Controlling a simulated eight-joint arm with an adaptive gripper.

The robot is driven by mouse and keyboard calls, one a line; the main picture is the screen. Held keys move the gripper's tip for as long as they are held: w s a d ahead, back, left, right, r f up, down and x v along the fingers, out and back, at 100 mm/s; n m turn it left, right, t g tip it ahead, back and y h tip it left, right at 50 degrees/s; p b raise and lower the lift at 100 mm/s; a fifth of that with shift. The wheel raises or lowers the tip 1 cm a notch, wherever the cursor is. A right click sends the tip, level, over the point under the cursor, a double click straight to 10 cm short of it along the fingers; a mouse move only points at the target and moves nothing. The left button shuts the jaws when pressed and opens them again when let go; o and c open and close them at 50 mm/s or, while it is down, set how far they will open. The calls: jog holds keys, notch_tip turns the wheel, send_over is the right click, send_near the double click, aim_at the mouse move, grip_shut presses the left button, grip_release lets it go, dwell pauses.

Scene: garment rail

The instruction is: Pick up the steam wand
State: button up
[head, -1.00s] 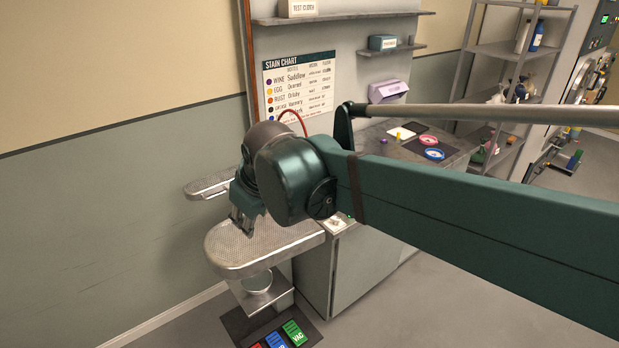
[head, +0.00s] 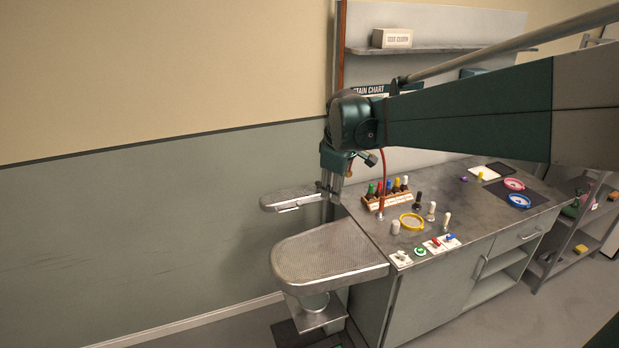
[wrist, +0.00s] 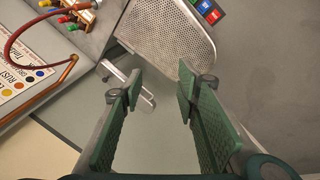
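I cannot clearly make out the steam wand in either view. A thin red-brown line (head: 383,185) rises from the worktop beside the bottle rack and passes behind my arm. In the wrist view a red hose (wrist: 17,38) curves at the upper left, near a copper-coloured rod (wrist: 45,93). My gripper (head: 330,190) points down beside the small perforated board, left of the bottle rack. In the wrist view my gripper (wrist: 160,85) is open, with nothing between its fingers. The hose and rod lie to the left of the fingers there.
The large perforated board (head: 330,252) and small board (head: 288,199) stand left of the worktop (head: 460,205). The bottle rack (head: 386,198), yellow ring (head: 412,221), several brushes and switches crowd its left part. A stain chart (wrist: 25,85) is behind. Floor pedals (wrist: 208,10) show below.

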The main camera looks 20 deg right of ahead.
jog(key=w+d+f+n+g+p, duration=0.1)
jog(key=w+d+f+n+p, duration=0.15)
jog(key=w+d, duration=0.65)
jog(key=n+g+p, duration=0.3)
jog(key=n, duration=0.4)
send_over(382, 200)
jog(key=f, duration=1.9)
jog(key=shift+w+a+f, duration=0.2)
jog(key=shift+w, duration=0.1)
jog(key=shift+d+f, duration=0.15)
jog(key=shift+f, duration=1.15)
jog(key=shift+w+d+f+p, duration=0.1)
jog(key=shift+d+f+p, duration=0.1)
jog(key=shift+f, duration=0.65)
jog(key=shift+s+d+f+p, duration=0.1)
jog(key=shift+d+f+p, duration=0.1)
jog(key=shift+f, duration=0.65)
jog(key=shift+w+d+f+p, duration=0.1)
jog(key=shift+f+p, duration=0.1)
jog(key=shift+f, duration=0.65)
